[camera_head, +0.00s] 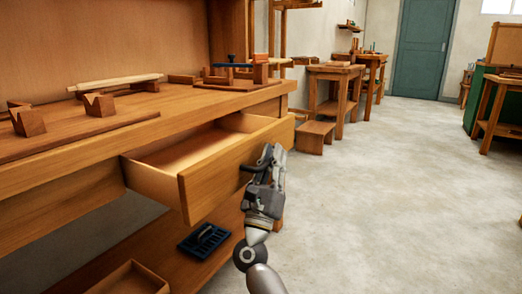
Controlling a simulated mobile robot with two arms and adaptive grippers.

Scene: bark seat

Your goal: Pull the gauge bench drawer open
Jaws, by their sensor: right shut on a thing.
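The gauge bench (85,145) is a wooden workbench along the left of the head view. Its drawer (222,172) stands well out from under the bench top, and its inside looks empty. My right gripper (262,160) is at the drawer's front face, near its right end. It is shut on the drawer's dark handle, which the fingers mostly hide. My left gripper is not in view.
V-shaped wooden blocks (30,121) and a pale bar rest on the bench top. A blue tray (204,241) and an open wooden box (130,280) sit on the lower shelf. A low stool (314,136) stands beyond the drawer. The floor to the right is clear.

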